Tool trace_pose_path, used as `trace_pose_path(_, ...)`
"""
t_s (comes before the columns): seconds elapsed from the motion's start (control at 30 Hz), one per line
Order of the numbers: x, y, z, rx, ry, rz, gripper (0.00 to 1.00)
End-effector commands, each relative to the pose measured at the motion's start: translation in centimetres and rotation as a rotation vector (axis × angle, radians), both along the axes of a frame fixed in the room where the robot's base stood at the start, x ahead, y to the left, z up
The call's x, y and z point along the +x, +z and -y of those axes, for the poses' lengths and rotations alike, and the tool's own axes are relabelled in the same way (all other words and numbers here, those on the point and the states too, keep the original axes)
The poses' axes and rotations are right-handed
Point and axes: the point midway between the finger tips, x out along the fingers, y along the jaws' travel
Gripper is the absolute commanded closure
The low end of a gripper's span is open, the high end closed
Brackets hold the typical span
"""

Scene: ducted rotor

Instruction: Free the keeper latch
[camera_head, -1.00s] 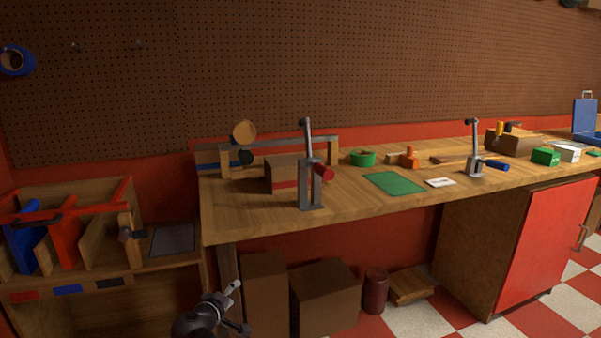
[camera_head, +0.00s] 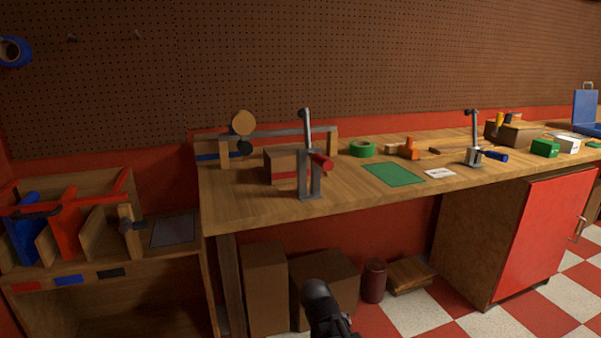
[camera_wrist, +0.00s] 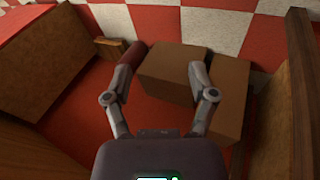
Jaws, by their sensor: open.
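No part is plainly marked as the keeper latch. A wooden rack (camera_head: 105,187) at the left holds upright blue, red and wooden boards, with a red bar (camera_head: 70,203) across the top. My gripper (camera_wrist: 163,60) is open and empty in the wrist view, above the floor and boxes. In the head view my dark arm end (camera_head: 322,305) is low in front of the bench, right of and apart from the rack; its fingertips are not clear there.
The wooden bench (camera_head: 250,213) carries a red-handled clamp (camera_head: 309,165), a blue-handled clamp (camera_head: 476,150), a green mat (camera_head: 393,173) and small blocks. Cardboard boxes (camera_head: 264,285) and a dark red canister (camera_head: 373,281) stand below. A red cabinet door (camera_head: 540,235) is at right.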

Motion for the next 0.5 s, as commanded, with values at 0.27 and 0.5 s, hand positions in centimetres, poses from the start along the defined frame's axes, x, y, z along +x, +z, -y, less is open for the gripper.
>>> trace_pose_path(0.27, -3.7, -1.4, 4.5, 0.192, -0.142, -0.131, 0.27)
trace_pose_path(0.5, -5.8, -1.8, 6.4, 0.317, -0.216, -0.200, 0.27)
